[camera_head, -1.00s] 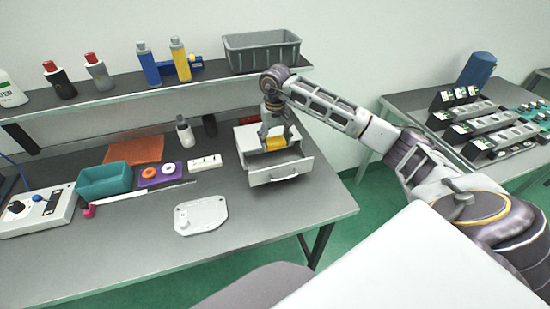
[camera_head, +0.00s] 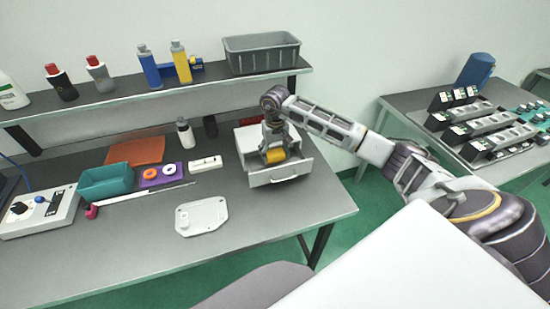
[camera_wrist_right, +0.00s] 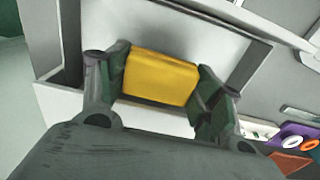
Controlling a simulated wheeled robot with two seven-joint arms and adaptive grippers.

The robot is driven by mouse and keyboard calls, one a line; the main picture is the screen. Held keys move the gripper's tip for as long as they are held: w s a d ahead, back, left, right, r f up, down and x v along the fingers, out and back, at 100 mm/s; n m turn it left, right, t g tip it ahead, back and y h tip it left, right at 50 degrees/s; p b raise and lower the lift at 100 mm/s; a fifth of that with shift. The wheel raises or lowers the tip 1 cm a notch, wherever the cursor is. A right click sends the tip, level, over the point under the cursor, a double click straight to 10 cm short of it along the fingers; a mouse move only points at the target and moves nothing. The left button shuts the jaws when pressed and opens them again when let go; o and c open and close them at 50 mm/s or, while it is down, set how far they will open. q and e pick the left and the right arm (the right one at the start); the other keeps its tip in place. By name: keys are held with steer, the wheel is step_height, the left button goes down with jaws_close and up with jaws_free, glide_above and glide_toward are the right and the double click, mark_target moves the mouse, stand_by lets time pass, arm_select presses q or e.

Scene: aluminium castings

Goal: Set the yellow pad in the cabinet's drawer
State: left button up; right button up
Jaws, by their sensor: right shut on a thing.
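The yellow pad (camera_head: 275,156) is between the fingers of my right gripper (camera_head: 272,152), which is shut on it. The white cabinet (camera_head: 253,139) stands on the bench with its drawer (camera_head: 280,175) pulled open. The gripper reaches down into the open drawer from above. In the right wrist view the pad (camera_wrist_right: 161,77) sits between the two fingers, over the drawer's grey floor (camera_wrist_right: 185,38). I cannot tell whether the pad touches the floor. My left gripper is not in view.
A cast plate (camera_head: 202,217) lies on the bench left of the drawer. A white power strip (camera_head: 205,163), a purple holder with rings (camera_head: 161,174) and a teal bin (camera_head: 105,182) are further left. The shelf (camera_head: 130,92) with bottles and a grey crate (camera_head: 262,53) runs above.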

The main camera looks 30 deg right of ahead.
mark_target(275, 153)
steer(key=shift+f, duration=1.3)
steer(key=shift+f, duration=0.2)
steer(key=o, duration=1.1)
steer(key=shift+c, duration=0.2)
steer(key=shift+r, duration=0.15)
steer(key=shift+r, duration=0.2)
steer(key=shift+r+b, duration=1)
steer(key=shift+r, duration=4.8)
